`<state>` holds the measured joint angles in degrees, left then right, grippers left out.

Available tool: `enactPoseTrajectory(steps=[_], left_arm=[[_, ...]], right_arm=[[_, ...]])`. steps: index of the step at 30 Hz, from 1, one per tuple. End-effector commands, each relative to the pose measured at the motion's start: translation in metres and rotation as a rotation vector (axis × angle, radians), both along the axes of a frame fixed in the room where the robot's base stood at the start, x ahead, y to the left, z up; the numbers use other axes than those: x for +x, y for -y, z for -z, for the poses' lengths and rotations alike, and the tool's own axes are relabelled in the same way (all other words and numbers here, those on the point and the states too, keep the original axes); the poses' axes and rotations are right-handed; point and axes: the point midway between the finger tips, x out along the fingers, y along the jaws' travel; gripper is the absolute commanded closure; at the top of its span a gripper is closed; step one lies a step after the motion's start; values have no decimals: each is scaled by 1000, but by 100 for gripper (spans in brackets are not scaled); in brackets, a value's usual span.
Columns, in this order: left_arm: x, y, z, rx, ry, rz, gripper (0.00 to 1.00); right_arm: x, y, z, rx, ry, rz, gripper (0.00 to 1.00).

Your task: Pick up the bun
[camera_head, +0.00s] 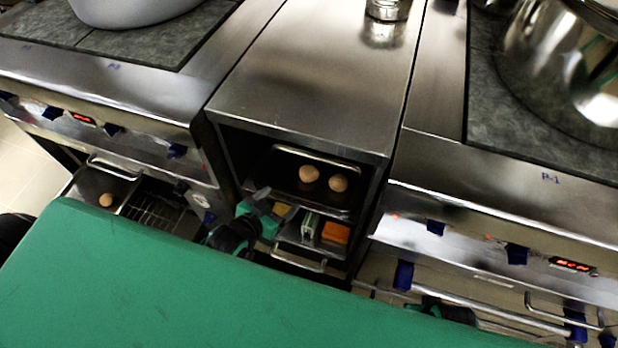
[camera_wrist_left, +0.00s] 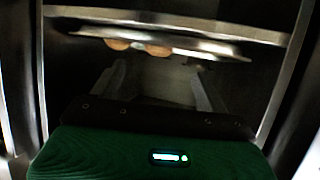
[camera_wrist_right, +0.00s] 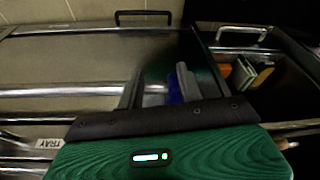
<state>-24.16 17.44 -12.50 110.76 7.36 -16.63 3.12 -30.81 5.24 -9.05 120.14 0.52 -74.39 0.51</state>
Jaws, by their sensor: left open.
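Two round tan buns, a left one (camera_head: 309,174) and a right one (camera_head: 338,183), sit side by side on a metal tray (camera_head: 318,157) inside the open middle cabinet. A similar round bun-like item (camera_head: 106,200) lies in the open drawer at the left. My left gripper (camera_head: 266,200) is open and empty at the cabinet mouth, left of and below the two buns. My right gripper (camera_wrist_right: 160,85) is open and empty in front of the right stove.
A lower drawer (camera_head: 300,262) holds an orange block (camera_head: 335,232) and other upright items. A metal jar (camera_head: 388,8) stands on the cabinet top. Pots stand on both stoves. Cabinet side walls and the right stove's handle bar (camera_head: 480,305) bound the space.

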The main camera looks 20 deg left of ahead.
Motion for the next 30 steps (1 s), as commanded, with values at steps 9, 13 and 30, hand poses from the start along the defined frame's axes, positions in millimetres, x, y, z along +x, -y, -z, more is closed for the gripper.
enactPoseTrajectory(steps=[9, 13, 30], left_arm=[[33, 12, 5, -8, 19, 6, 23], [53, 18, 13, -9, 18, 4, 23], [106, 32, 31, -7, 18, 5, 23]], right_arm=[[0, 0, -14, 3, 14, 1, 64], [0, 1, -20, 3, 21, 1, 64], [0, 1, -33, 4, 35, 0, 64]])
